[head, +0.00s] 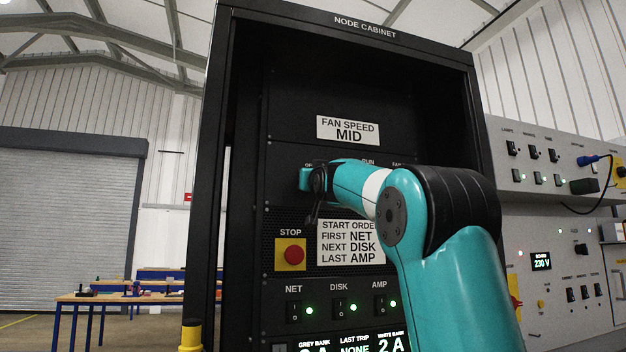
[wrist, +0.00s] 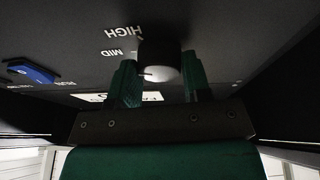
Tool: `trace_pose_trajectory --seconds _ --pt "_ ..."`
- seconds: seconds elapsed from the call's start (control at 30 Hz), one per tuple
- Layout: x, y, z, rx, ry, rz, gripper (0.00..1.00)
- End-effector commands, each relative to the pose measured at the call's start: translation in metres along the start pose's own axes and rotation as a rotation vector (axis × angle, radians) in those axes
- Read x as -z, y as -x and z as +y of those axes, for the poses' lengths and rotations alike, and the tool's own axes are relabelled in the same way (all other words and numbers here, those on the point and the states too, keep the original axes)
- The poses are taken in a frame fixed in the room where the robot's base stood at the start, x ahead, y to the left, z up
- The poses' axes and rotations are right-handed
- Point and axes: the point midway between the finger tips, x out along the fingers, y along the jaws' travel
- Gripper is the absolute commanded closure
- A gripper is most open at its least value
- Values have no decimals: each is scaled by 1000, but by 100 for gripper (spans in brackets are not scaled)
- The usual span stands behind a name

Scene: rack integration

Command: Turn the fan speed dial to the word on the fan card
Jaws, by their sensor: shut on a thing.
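The fan card (head: 348,129) reads "FAN SPEED MID" on the upper part of the black cabinet in the head view. In the wrist view, the dial is a dark round knob (wrist: 160,60) with a pale end. The words HIGH (wrist: 123,33) and MID (wrist: 112,53) are printed beside it, upside down in the picture. My gripper (wrist: 161,80) has one green finger on each side of the knob and is shut on it. I cannot tell which word the knob points to.
A blue control (wrist: 30,72) sits beside the word RUN. Below my arm are a red STOP button (head: 294,254), a start order card (head: 345,243) and three switches with green lights. A grey panel (head: 550,225) with switches and a cable stands to the right.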

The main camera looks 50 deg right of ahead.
Motion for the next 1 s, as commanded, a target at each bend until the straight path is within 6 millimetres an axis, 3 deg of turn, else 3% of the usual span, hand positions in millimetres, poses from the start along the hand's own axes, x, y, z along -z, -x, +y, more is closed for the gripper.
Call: trace_pose_trajectory --seconds 0.07,0.1,0.2,0.57,0.77,1.0 --pt "0 0 0 -1 1 -1 79" --pt "0 0 0 -1 1 -1 49" --pt "0 0 0 -1 1 -1 30" --pt "-1 8 0 0 1 1 30" --pt "-4 46 0 0 1 4 30" --pt "-4 110 0 -1 1 5 30"
